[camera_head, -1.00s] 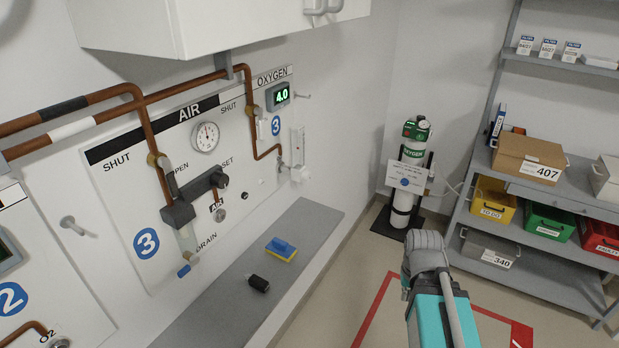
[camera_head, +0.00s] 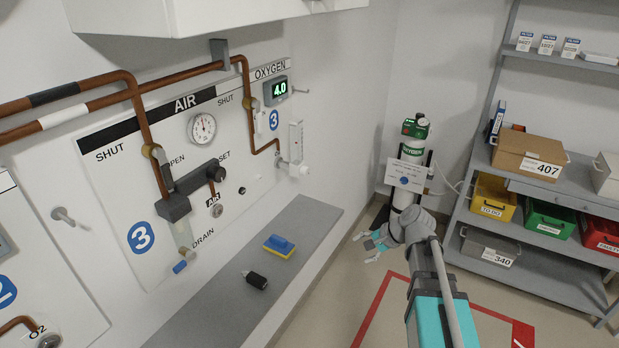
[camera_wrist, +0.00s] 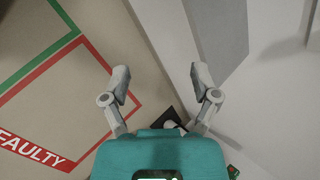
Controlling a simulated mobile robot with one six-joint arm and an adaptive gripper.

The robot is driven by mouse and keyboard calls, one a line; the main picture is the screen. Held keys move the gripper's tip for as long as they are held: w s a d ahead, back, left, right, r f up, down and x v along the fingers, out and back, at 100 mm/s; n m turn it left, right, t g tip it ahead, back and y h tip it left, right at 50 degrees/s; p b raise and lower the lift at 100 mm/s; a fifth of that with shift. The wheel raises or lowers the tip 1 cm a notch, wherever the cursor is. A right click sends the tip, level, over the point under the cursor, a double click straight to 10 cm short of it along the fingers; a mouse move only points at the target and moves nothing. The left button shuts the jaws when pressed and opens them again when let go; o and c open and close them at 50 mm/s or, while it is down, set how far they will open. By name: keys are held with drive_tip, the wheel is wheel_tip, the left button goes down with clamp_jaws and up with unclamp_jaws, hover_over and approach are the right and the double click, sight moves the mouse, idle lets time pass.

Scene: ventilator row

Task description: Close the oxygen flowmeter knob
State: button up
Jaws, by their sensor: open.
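The oxygen flowmeter (camera_head: 296,142) is a slim upright pale tube on the wall panel in the head view, right of the oxygen pipe and below the OXYGEN label. A small whitish knob (camera_head: 303,170) sits at its foot; how far it is turned cannot be told. My gripper (camera_head: 367,246) is open and empty, low over the floor, right of the ledge and well apart from the flowmeter. The wrist view shows its two spread fingers (camera_wrist: 160,74) with nothing between them; the flowmeter is not visible there.
A grey ledge (camera_head: 240,275) runs below the panel, bearing a blue-yellow block (camera_head: 279,246) and a black item (camera_head: 256,280). An oxygen cylinder (camera_head: 408,165) stands behind my gripper. Shelves (camera_head: 560,185) with bins fill the right. A white cabinet (camera_head: 200,15) overhangs the panel.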

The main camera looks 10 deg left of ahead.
sight(308, 173)
drive_tip(key=w+a+r+m+t+y+b, duration=0.1)
drive_tip(key=w+a+r+m+t+y, duration=0.1)
drive_tip(key=w+r+m+y, duration=0.2)
drive_tip(key=w+a+r+m+t+y+b, duration=0.2)
drive_tip(key=w+r+m, duration=0.4)
drive_tip(key=w+m, duration=0.4)
drive_tip(key=a+t+y, duration=0.1)
drive_tip(key=y, duration=0.1)
drive_tip(key=shift+w+a+r+y, duration=0.2)
drive_tip(key=shift+w+r+y, duration=0.15)
drive_tip(key=shift+r+y, duration=0.05)
drive_tip(key=shift+a, duration=0.1)
drive_tip(key=x, duration=1.3)
drive_tip(key=shift+a, duration=0.3)
clamp_jaws()
